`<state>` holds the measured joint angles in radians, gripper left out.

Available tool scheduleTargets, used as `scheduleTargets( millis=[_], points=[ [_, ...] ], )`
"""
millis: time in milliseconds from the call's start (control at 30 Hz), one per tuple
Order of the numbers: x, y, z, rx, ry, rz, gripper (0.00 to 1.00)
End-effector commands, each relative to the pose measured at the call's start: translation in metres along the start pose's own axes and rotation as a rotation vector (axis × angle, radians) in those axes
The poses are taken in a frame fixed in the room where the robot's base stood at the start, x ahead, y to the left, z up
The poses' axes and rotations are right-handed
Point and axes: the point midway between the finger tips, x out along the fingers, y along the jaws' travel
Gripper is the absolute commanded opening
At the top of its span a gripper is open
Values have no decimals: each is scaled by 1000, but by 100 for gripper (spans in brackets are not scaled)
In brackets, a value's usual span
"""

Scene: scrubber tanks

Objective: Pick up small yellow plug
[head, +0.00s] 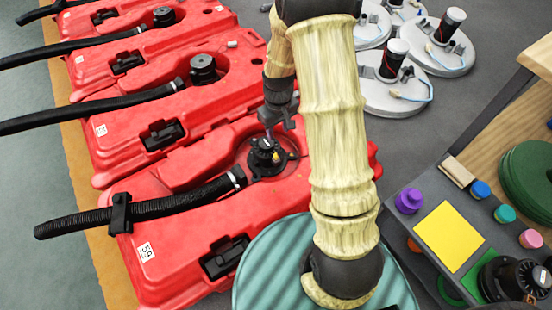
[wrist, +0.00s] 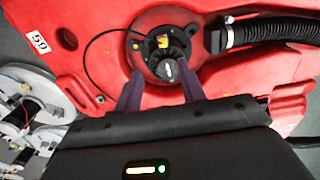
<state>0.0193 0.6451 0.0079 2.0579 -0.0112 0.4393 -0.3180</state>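A small yellow plug (wrist: 163,41) shows at the black fitting (wrist: 168,65) on the red tank numbered 59. A yellow spot (head: 276,157) shows on the same black fitting in the head view, probably the plug. My gripper (wrist: 162,78) is open, with its two dark fingers apart on either side of the fitting's near part. In the head view my gripper (head: 271,132) points down just above the fitting. Nothing is visible between the fingers except the black fitting behind them.
A black ribbed hose (head: 150,208) runs left from the fitting. More red tanks (head: 185,105) stand behind. White round discs (head: 395,92) lie at the upper right. A grey workstation with a yellow pad (head: 447,236), colored knobs and a black fitting stands at the lower right.

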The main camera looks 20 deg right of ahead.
Motion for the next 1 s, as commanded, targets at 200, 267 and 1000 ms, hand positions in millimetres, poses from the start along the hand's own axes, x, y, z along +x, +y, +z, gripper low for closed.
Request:
scheduleTargets(
  millis=[200,267,1000],
  points=[
    [45,0,0,-1,-2,-1,40],
    [56,0,0,0,-2,-1,40],
    [95,-2,-1,0,0,0,40]
  ],
)
